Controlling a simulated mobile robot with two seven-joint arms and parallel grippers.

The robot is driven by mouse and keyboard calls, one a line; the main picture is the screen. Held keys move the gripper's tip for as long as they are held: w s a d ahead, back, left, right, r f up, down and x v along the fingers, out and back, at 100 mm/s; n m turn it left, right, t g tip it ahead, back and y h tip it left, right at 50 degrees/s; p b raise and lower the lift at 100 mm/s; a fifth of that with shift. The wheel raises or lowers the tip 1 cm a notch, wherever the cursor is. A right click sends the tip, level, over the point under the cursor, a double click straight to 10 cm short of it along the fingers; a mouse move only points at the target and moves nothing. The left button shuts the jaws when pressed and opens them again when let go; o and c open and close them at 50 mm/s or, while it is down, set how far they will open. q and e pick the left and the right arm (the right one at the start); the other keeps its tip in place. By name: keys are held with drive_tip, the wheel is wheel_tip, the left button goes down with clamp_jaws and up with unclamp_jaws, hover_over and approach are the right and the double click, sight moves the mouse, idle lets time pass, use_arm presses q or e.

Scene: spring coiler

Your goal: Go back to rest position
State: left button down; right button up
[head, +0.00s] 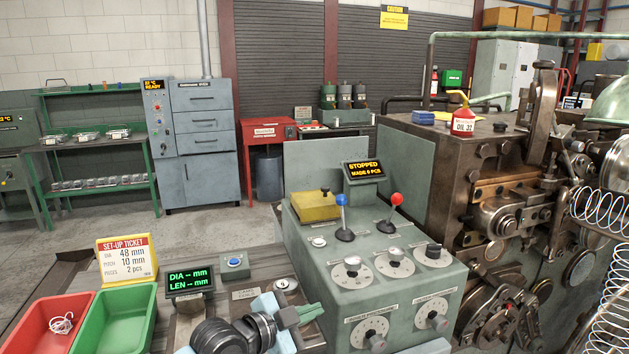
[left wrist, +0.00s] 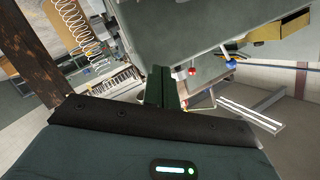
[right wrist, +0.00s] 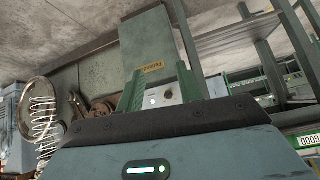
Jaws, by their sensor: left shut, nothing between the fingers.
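My left gripper (head: 305,314) has green fingers and hangs over the bench's front edge, left of the control console (head: 380,275). Its fingers also show in the left wrist view (left wrist: 163,88), together and with nothing between them. My right gripper does not show clearly in the head view. The console's screen (head: 364,169) reads STOPPED, MADE 6 PCS.
A red bin (head: 30,330) and a green bin (head: 118,312) stand at the front left; the red one holds a small coil. The set-up ticket (head: 126,258) and gauge display (head: 190,280) stand beside them. The coiling machine (head: 480,150) fills the right. Open floor lies behind the bench.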

use_arm(q)
drive_tip(key=s+a+f+n+t+y+p, duration=0.15)
drive_tip(key=s+a+f+n, duration=0.3)
drive_tip(key=s+f, duration=0.5)
drive_tip(key=s+a+f+n+g+y, duration=0.1)
drive_tip(key=s+a+f+n+y, duration=0.3)
drive_tip(key=s+f, duration=0.5)
drive_tip(key=s+a+f+n+g+y, duration=0.1)
drive_tip(key=s+a+f, duration=0.4)
drive_tip(key=s, duration=0.6)
drive_tip(key=s+a+f+n+y+p, duration=0.1)
drive_tip(key=s+a+f+n+y, duration=0.2)
drive_tip(key=s, duration=0.9)
wheel_tip(320, 180, down, 2)
drive_tip(key=a+n, duration=0.2)
drive_tip(key=a, duration=0.1)
drive_tip(key=shift+f+g, duration=0.2)
drive_tip(key=shift+g, duration=0.15)
use_arm(e)
drive_tip(key=w+r, duration=0.2)
drive_tip(key=r, duration=0.1)
drive_tip(key=shift+w+d+r+t, duration=0.1)
drive_tip(key=shift+d+r+t, duration=0.05)
drive_tip(key=shift+t, duration=0.25)
use_arm(q)
drive_tip(key=shift+s, duration=0.1)
use_arm(e)
drive_tip(key=shift+d, duration=0.15)
drive_tip(key=shift+a, duration=0.2)
